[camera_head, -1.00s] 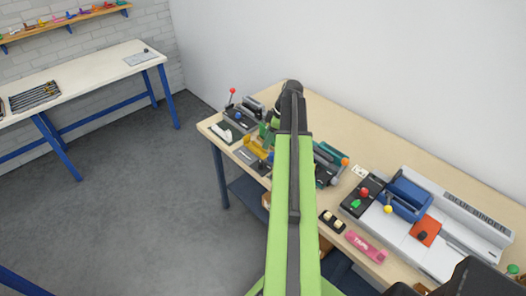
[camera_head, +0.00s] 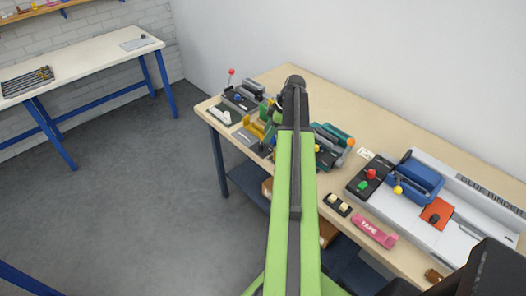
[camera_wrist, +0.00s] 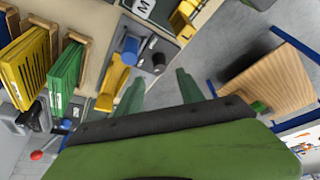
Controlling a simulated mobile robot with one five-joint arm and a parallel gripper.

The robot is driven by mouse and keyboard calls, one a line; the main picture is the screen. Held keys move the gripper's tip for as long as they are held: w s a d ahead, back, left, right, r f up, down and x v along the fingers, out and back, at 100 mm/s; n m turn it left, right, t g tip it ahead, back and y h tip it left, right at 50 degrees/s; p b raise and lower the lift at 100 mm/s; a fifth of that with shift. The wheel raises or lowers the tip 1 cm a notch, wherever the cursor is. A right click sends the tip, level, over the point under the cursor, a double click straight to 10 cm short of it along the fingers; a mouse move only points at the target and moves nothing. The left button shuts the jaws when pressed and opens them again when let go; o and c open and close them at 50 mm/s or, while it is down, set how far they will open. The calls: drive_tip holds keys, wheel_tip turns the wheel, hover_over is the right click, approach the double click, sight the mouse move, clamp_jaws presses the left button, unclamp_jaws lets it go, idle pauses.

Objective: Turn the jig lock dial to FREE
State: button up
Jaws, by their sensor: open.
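A grey plate in the wrist view (camera_wrist: 150,50) carries a black knob (camera_wrist: 158,60), a blue knob (camera_wrist: 130,46) and a yellow clamp-like part (camera_wrist: 114,78). No dial marking or FREE label is readable, so I cannot tell which part is the jig lock dial. My gripper (camera_wrist: 158,92) is open and empty, its two green fingers apart, just below the plate in the picture and not visibly touching it. In the head view the yellow part (camera_head: 254,127) shows left of my arm, which hides my fingertips.
The workbench (camera_head: 350,125) is crowded. A blue binder machine (camera_head: 412,180), a control box (camera_head: 366,182) with red and green buttons, and a pink tape box (camera_head: 375,232) stand to the right. Grey floor lies open at left.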

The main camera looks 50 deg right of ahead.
sight(261, 144)
drive_tip(key=b+x, duration=0.4)
drive_tip(key=x, duration=0.2)
drive_tip(key=shift+f, duration=0.2)
drive_tip(key=shift+r, duration=0.1)
